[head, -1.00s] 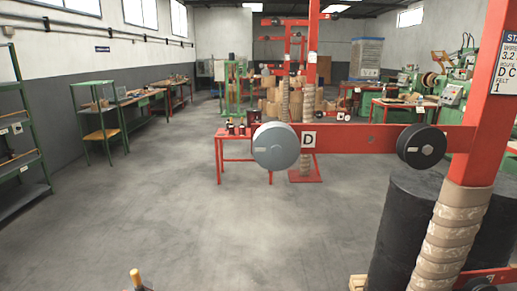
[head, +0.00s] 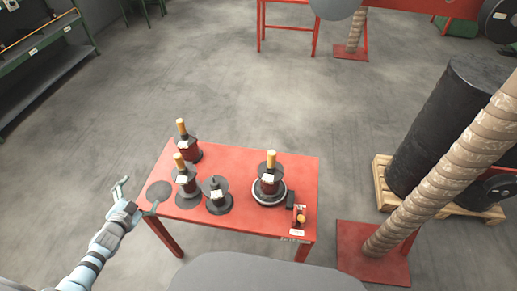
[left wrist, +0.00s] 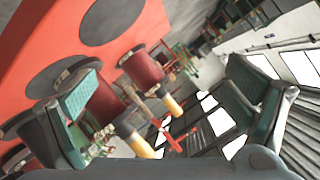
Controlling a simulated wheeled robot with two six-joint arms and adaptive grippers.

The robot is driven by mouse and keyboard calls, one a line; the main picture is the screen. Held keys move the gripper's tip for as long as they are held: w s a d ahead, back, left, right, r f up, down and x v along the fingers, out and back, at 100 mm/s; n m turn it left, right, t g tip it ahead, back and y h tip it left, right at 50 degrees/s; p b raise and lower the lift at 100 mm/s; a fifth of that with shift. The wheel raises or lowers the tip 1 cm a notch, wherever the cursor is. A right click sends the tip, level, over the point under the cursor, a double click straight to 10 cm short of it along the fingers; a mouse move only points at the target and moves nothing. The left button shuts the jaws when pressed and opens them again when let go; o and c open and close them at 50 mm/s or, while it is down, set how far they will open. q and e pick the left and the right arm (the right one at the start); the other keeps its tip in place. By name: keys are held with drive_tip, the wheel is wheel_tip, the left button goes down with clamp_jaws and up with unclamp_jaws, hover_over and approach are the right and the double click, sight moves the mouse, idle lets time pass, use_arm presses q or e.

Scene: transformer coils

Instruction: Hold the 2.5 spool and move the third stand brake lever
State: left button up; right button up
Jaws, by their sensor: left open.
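A red table (head: 240,160) bears several spools on dark round bases. Two spools with yellow-tipped posts, a rear-left one (head: 188,150) and a left one (head: 186,183), stand on its left part. A dark spool (head: 217,196) without a yellow tip stands in the middle. Another yellow-tipped spool (head: 270,182) stands right, on a pale-rimmed disc. Their labels are too small to read, so I cannot tell which is 2.5. My left gripper (head: 136,198) is open and empty beside the table's left edge.
A bare dark disc (head: 158,192) lies at the table's left edge. A wrapped post (head: 430,190) on a red base plate (head: 355,250) rises to the right. A black drum (head: 445,130) stands on a pallet behind it. The floor left and behind the table is clear.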

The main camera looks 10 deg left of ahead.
use_arm(q)
drive_tip(key=w+d+r+n+t+y, duration=0.1)
drive_tip(key=w+d+r, duration=0.1)
drive_tip(key=w+r, duration=0.65)
drive_tip(key=w+d+r+n+y, duration=0.1)
drive_tip(key=w+d+r, duration=0.2)
drive_tip(key=w+r, duration=0.5)
drive_tip(key=m+g+h, duration=0.5)
drive_tip(key=g+h, duration=0.3)
drive_tip(key=g, duration=0.3)
approach(269, 164)
drive_tip(key=f, duration=0.1)
drive_tip(key=x, duration=1.2)
drive_tip(key=shift+w, duration=0.35)
